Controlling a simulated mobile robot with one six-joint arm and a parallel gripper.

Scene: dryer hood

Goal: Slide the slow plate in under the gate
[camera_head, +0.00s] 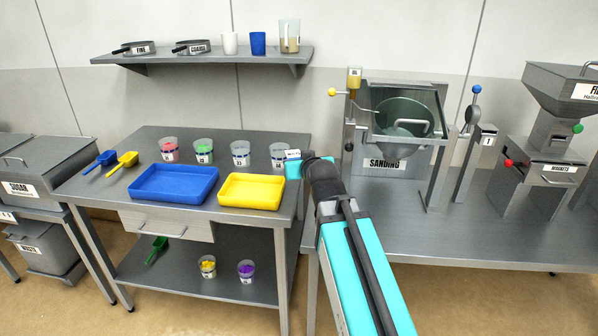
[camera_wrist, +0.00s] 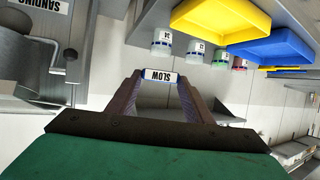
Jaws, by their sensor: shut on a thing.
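The slow plate (camera_wrist: 160,76) is a small white plate with blue ends and the word SLOW. My gripper (camera_wrist: 159,82) is shut on it, with one dark finger at each end. In the head view the plate (camera_head: 293,154) shows small at the end of my arm, above the right edge of the left table, behind the yellow tray. The gate is not clearly marked. A grey hopper machine (camera_head: 555,110) at the far right, with a green knob and a red knob, may carry it. The plate is well apart from that machine.
A tilted drum (camera_head: 402,118) under a clear hood, labelled SANDING, stands on the right bench (camera_head: 480,235). A blue tray (camera_head: 174,184), a yellow tray (camera_head: 252,190) and several cups are on the left table. A shelf (camera_head: 205,56) hangs above. The right bench's front is clear.

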